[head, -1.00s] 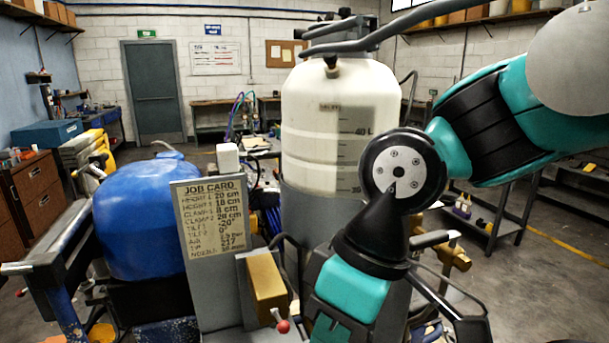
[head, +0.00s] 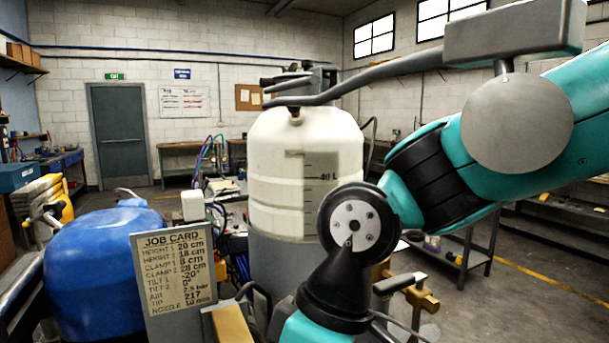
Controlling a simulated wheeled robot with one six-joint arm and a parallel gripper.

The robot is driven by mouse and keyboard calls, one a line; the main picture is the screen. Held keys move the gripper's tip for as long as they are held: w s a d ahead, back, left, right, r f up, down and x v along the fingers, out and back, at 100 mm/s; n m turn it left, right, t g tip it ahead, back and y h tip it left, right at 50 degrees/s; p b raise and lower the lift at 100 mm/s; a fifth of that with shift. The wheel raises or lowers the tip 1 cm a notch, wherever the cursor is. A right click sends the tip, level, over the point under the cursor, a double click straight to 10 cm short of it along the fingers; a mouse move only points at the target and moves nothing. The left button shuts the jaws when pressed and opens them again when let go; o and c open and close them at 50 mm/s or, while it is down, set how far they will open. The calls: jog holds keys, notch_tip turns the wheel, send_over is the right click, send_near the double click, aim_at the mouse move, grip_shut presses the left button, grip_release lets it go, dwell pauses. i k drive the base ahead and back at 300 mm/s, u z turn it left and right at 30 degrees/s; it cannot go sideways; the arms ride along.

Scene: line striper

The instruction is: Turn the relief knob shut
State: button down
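I cannot make out the relief knob in this view. The striper's white tank (head: 272,165) stands upright in the middle, with a grey lower body (head: 275,262) under it. A brass block (head: 232,326) is cut off by the bottom edge, left of my arm. A brass fitting (head: 422,298) shows to the right of my arm, partly hidden. My teal and black arm comes in from the right, crosses in front of the tank's lower right side and runs out at the bottom. My gripper is below the frame.
A job card (head: 175,270) stands on a grey panel at the lower left. A blue rounded tank (head: 95,265) is left of it. A low shelf rack (head: 460,250) stands behind to the right. The floor (head: 530,290) at the right is clear.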

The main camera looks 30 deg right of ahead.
aim_at(291, 109)
jog(key=z, duration=0.05)
jog(key=k, duration=1.1)
jog(key=u, duration=0.8)
jog(key=i, duration=1.3)
jog(key=z, duration=1)
